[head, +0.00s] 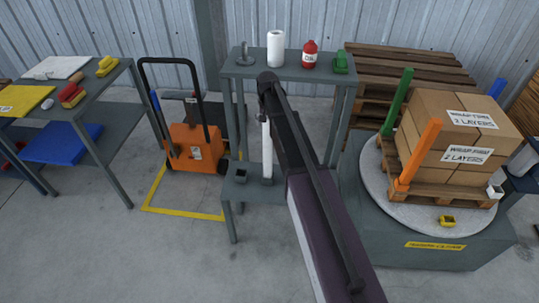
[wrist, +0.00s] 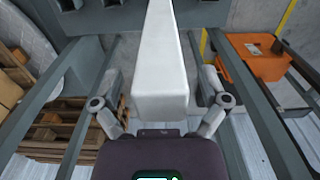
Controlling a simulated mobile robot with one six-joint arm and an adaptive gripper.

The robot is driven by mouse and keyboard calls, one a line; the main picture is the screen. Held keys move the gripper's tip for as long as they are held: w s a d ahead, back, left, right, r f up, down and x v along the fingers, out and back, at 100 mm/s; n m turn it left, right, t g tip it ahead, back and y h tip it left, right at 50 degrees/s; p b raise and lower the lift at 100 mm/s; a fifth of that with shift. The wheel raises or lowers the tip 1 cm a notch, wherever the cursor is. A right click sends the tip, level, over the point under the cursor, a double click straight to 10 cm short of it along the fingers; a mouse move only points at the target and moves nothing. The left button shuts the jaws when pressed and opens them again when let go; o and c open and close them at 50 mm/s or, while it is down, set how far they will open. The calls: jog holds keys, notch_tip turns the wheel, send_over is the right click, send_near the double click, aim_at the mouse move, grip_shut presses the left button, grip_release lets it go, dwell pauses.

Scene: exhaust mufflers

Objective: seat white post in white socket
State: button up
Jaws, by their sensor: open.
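The white post (head: 267,150) stands upright in a dark holder (head: 267,181) on the lower shelf of the grey rack. In the wrist view the white post (wrist: 160,60) runs between the two fingers of my gripper (wrist: 161,85). The fingers are open, one on each side of the post, with a visible gap to each. In the head view my arm hides most of the gripper. The white socket (head: 495,191) is at the front right corner of the pallet, and no post stands in it.
The pallet (head: 450,190) bears stacked cartons (head: 455,115) on a round turntable (head: 385,205). Green (head: 397,103), orange (head: 418,155) and blue (head: 497,86) posts stand at its other corners. A yellow block (head: 447,221) lies in front. An orange pallet truck (head: 196,147) stands left.

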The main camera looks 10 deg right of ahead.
dwell(0.3)
grip_shut()
jog(key=shift+r, duration=0.15)
dwell(0.3)
notch_tip(320, 180, up, 10)
jog(key=p, duration=1)
dwell(0.6)
